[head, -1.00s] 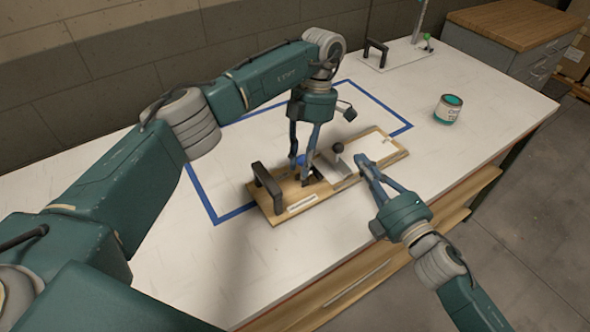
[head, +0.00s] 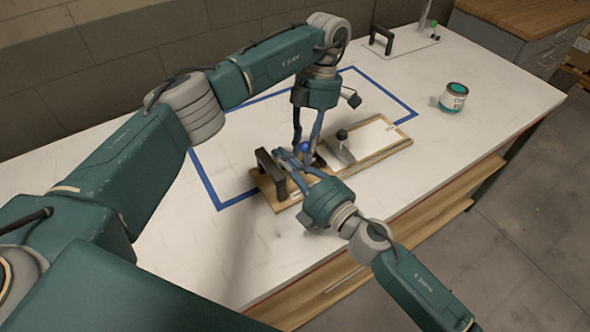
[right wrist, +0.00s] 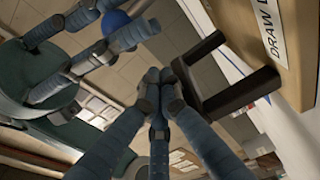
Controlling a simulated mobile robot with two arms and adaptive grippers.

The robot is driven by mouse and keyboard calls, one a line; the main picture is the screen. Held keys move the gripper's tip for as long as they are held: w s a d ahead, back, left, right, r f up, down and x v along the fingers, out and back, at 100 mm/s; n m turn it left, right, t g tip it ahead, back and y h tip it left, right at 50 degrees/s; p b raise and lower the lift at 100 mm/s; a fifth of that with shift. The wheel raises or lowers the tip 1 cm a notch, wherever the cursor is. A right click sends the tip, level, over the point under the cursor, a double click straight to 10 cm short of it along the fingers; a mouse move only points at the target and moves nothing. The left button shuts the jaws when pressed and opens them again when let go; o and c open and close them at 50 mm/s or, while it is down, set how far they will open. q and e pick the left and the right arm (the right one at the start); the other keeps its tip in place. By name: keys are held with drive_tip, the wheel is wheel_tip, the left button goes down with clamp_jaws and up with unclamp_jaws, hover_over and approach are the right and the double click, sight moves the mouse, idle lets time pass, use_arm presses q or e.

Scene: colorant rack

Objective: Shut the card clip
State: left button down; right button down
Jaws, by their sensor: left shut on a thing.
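A wooden board (head: 385,152) lies on the table with a white card (head: 372,133) on its right part. A grey metal clip plate (head: 338,152) with a black knob (head: 342,134) sits mid-board; I cannot tell whether it is open or closed. My left gripper (head: 307,150) points down and is shut on a blue ball knob (head: 305,146) left of the clip, also seen in the right wrist view (right wrist: 114,21). My right gripper (head: 289,156) is over the board's left part, by the black handle (head: 268,172). Its fingertips (right wrist: 160,80) meet with nothing visible between them.
Blue tape (head: 225,209) outlines a rectangle on the white table (head: 215,258). A paint can (head: 454,97) stands at right. Another board with a black handle (head: 381,40) is at the back.

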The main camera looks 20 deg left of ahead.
use_arm(q)
drive_tip(key=shift+d, duration=0.1)
use_arm(e)
drive_tip(key=w+d, duration=0.1)
drive_tip(key=w+d+f, duration=0.1)
drive_tip(key=d, duration=0.1)
drive_tip(key=shift+w, duration=0.1)
